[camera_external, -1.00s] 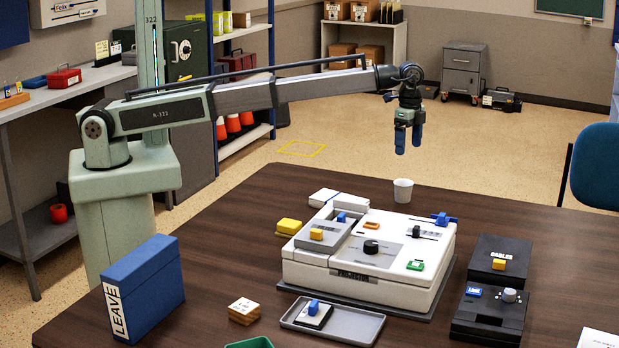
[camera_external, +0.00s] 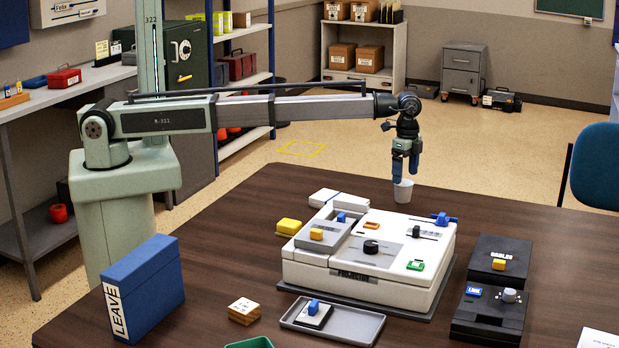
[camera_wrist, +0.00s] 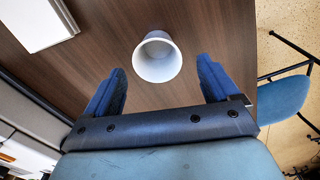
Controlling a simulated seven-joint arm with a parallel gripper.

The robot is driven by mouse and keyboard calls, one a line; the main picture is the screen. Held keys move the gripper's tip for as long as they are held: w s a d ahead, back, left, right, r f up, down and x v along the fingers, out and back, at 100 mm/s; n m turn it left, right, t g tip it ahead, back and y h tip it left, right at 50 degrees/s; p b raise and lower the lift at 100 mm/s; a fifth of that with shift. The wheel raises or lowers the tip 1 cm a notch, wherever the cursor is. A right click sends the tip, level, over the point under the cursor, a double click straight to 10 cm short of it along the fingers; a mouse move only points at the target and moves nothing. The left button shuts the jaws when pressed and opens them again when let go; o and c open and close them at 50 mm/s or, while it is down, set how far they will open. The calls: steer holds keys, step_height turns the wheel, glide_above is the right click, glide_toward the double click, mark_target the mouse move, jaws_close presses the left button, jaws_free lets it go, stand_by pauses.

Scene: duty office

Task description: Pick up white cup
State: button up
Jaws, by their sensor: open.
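The white cup (camera_external: 403,193) stands upright on the dark wooden table, behind the white machine in the external view. In the wrist view the cup (camera_wrist: 157,57) shows its open mouth, just beyond the fingertips and roughly midway between them. My gripper (camera_external: 405,174) points down, with its blue fingers at the cup's rim in the external view. One finger overlaps the cup's top there, and I cannot tell if it touches. In the wrist view my gripper (camera_wrist: 161,80) is open with nothing between its fingers.
The white machine (camera_external: 350,284) with several small blocks on it stands in front of the cup. A blue chair (camera_external: 597,165) is at the right. The table right of the cup is clear.

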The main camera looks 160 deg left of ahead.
mark_target(404, 183)
steer(key=shift+d+f, duration=0.2)
steer(key=shift+f, duration=2.05)
steer(key=c, duration=1)
steer(key=shift+r, duration=0.15)
